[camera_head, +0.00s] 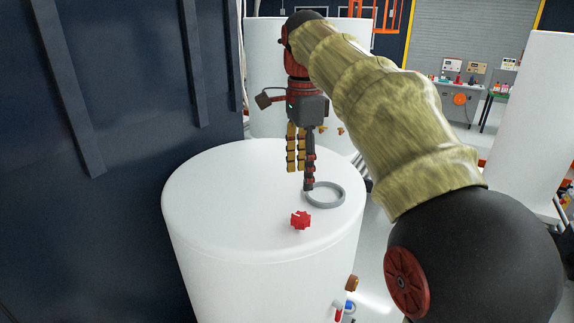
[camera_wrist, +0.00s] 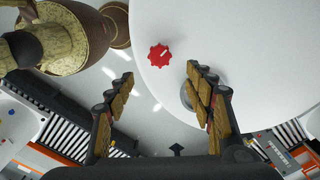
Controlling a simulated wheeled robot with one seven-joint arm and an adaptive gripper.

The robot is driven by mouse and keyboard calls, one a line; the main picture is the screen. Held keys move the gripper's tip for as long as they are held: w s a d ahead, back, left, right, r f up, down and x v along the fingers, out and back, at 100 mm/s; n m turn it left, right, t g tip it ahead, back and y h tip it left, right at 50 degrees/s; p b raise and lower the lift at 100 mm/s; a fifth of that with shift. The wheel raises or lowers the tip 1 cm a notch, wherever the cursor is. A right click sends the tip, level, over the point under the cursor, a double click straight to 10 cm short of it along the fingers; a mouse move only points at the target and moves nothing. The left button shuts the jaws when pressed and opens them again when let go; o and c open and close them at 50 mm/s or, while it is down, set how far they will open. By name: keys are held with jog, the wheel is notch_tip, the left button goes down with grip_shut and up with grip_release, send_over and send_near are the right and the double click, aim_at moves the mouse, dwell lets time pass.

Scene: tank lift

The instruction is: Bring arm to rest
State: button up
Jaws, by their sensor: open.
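My gripper (camera_head: 300,160) points down above the top of a white cylindrical tank (camera_head: 230,190) in the head view. It is open and holds nothing. In the wrist view, its two fingers stand apart with a gap between the fingertips (camera_wrist: 157,78). A red knob (camera_head: 300,220) sits on the tank top, nearer the head camera than my gripper. The knob also shows in the wrist view (camera_wrist: 159,55), beyond the fingertips. A grey ring (camera_head: 341,196) is on the tank top beside the fingers, partly hidden by one finger in the wrist view.
A dark blue wall (camera_head: 90,160) stands close on the left. Another white tank (camera_head: 262,60) is behind my gripper, and a white cylinder (camera_head: 535,120) stands at right. A brown-capped fitting (camera_head: 352,283) sticks out at the tank's lower right. A workbench (camera_head: 455,98) is far back.

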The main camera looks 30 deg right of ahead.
jog(key=s+a+f+n+t, duration=0.3)
jog(key=s+a+f+n, duration=0.2)
jog(key=s+f+n, duration=0.5)
jog(key=s+a+f+n+t, duration=0.2)
jog(key=s+a+f+n, duration=0.3)
jog(key=s+f+n, duration=0.5)
notch_tip(320, 180, down, 29)
jog(key=b, duration=2.8)
jog(key=shift+a+r+t, duration=0.15)
jog(key=shift+r+t, duration=0.05)
jog(key=shift+t, duration=0.1)
